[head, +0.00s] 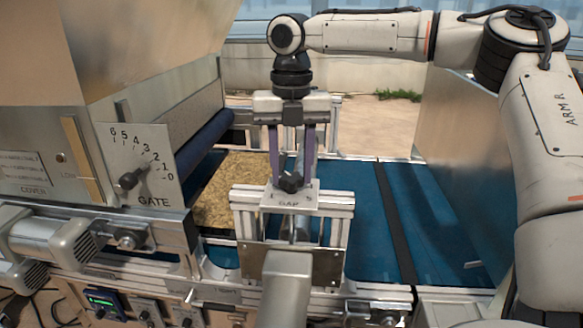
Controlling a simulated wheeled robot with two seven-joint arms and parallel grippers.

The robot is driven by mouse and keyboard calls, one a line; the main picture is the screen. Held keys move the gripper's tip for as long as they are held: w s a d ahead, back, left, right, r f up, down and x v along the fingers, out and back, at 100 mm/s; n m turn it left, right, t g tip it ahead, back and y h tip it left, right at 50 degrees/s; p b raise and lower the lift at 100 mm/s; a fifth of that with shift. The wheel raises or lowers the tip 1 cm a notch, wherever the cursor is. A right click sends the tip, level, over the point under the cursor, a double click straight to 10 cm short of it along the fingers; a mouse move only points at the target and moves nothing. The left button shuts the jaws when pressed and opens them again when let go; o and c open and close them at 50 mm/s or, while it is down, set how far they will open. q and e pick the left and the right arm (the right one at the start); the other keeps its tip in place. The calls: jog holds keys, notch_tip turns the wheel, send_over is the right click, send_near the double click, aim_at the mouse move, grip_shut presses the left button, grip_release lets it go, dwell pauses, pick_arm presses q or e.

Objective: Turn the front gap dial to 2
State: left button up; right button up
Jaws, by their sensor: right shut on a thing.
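The front gap dial (291,186) is a black knob on a light plate (283,201) marked GAP, on a metal frame across the blue belt. My right gripper (291,174) comes down from above with its two purple fingers on either side of the knob, shut on it. A small mark shows at each end of the plate's scale. The fingers and knob hide much of the scale, and I cannot tell which number the dial points to. My left gripper is not in view.
The gate dial (133,178) sits on a 0–6 scale plate at the left, under the large hopper (140,40). A brown seed bed (228,190) lies on the blue belt (440,215). A grey metal block (287,275) stands in front of the gap frame.

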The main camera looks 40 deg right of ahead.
aim_at(292, 176)
jog(key=shift+r+n, duration=0.1)
jog(key=shift+n, duration=1.9)
jog(key=o, duration=1.1)
jog(key=shift+c, duration=0.2)
notch_tip(292, 176, up, 10)
jog(key=shift+r, duration=0.15)
